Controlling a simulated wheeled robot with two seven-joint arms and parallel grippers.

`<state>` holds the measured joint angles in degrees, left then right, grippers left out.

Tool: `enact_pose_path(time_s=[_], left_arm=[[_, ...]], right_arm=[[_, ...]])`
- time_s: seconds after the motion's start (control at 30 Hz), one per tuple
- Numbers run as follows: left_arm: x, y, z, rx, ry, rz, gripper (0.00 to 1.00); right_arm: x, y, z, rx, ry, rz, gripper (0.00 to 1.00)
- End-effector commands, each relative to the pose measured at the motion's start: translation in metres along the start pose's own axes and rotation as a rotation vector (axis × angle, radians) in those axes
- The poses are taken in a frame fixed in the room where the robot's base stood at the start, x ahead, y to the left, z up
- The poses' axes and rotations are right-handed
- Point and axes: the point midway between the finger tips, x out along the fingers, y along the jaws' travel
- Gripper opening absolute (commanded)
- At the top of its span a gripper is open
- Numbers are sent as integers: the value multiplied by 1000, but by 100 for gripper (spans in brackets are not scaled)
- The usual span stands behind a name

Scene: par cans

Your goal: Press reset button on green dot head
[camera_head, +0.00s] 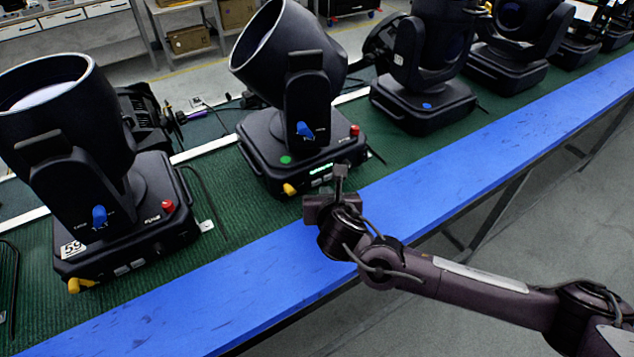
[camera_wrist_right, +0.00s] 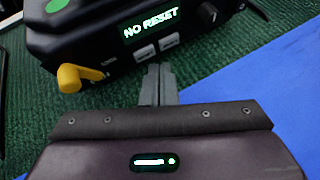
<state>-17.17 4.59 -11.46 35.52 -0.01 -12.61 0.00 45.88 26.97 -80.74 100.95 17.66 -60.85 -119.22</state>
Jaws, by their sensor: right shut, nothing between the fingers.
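The green dot head (camera_head: 310,110) is a black moving-head lamp on the green mat, with a green dot (camera_head: 286,159) on its base. The dot also shows at the top of the right wrist view (camera_wrist_right: 57,5). Its front panel has a lit display (camera_wrist_right: 152,22) reading "NO RESET", with two light buttons below, a left one (camera_wrist_right: 145,53) and a right one (camera_wrist_right: 169,43). My right gripper (camera_wrist_right: 157,72) is shut and empty, its tips just in front of and below the buttons. Contact cannot be made out. My left gripper is out of view.
A yellow plug (camera_wrist_right: 80,77) sticks out left of the buttons. A lamp labelled 59 (camera_head: 90,170) stands at left, and one with a blue dot (camera_head: 425,100) behind right. The blue table edge (camera_head: 440,200) in front is clear.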

Motion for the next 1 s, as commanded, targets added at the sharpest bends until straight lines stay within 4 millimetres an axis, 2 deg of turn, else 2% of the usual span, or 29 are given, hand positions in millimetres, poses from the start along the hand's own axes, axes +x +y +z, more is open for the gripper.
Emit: enact_pose_path(time_s=[1.0], left_arm=[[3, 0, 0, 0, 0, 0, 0]], right_arm=[[10, 5, 6, 1, -1, 0, 0]])
